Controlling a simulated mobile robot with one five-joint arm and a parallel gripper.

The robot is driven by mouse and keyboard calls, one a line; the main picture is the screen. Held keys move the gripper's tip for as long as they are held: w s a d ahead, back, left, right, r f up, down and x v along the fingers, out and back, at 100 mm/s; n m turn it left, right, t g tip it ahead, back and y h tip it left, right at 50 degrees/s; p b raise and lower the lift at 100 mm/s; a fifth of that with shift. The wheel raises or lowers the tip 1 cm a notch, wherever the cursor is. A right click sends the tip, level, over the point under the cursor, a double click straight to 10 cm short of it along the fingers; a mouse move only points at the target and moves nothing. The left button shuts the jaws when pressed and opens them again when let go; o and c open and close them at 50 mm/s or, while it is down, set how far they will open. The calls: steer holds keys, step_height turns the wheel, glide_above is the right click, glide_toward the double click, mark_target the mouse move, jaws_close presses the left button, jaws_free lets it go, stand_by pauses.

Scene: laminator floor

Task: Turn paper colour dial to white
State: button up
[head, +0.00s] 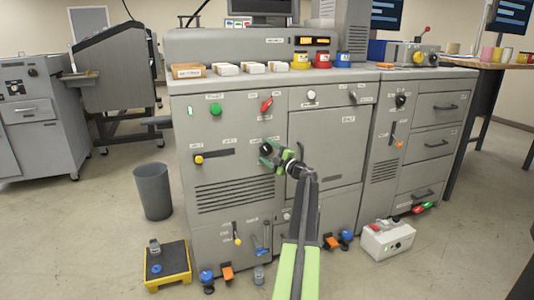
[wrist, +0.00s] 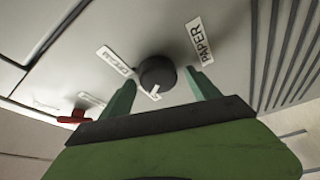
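The paper colour dial is a round black knob (wrist: 157,73) with a white pointer mark, on the grey cabinet front in the wrist view. A label reading PAPER (wrist: 200,41) is beside it, and a smaller label (wrist: 115,61), perhaps reading CREAM, is on its other side. The pointer mark faces the lower side of the wrist picture. My gripper (wrist: 160,79) is open, its two green fingers on either side of the dial with gaps showing. In the head view my gripper (head: 270,152) is at the cabinet front and partly hides the dial's surroundings.
A red handle (wrist: 72,117) shows near the left finger in the wrist view. A bin (head: 153,191) and a yellow-edged pedal platform (head: 167,266) stand on the floor left.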

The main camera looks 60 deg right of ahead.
steer(key=shift+s, duration=0.1)
steer(key=b+v, duration=0.2)
steer(key=v, duration=1.5)
steer(key=shift+s, duration=0.15)
steer(key=shift+a, duration=0.1)
